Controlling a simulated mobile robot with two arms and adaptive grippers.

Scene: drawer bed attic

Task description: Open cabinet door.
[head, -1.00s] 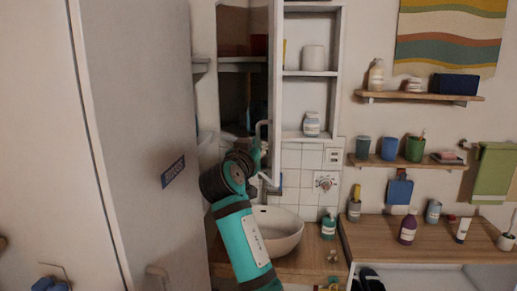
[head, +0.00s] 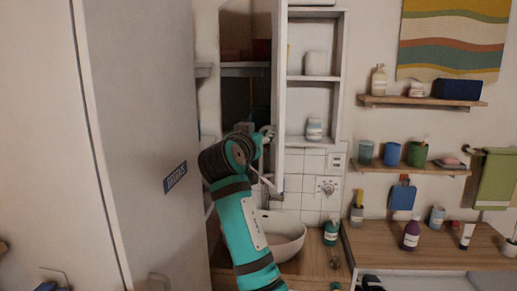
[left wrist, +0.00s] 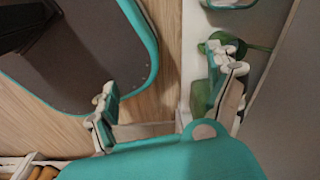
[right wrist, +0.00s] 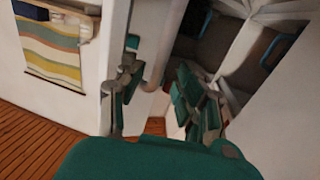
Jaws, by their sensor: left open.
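The cabinet (head: 245,95) stands above the sink, its dark interior showing. Its narrow white door (head: 279,90) is seen almost edge-on and stands open. My right gripper (head: 268,134) is at the lower part of this door. In the right wrist view, the right gripper's fingers (right wrist: 155,100) are spread apart beside a white panel edge, with a pale upright bar (right wrist: 157,70), perhaps the handle, between them. Contact with it cannot be told. My left gripper (left wrist: 165,100) shows only in the left wrist view, open, with nothing clearly held.
A tall grey panel (head: 140,120) with a blue label fills the left. Open shelves (head: 314,75) adjoin the door on the right. Wall shelves (head: 420,103) and a wooden counter (head: 430,250) with bottles stand further right.

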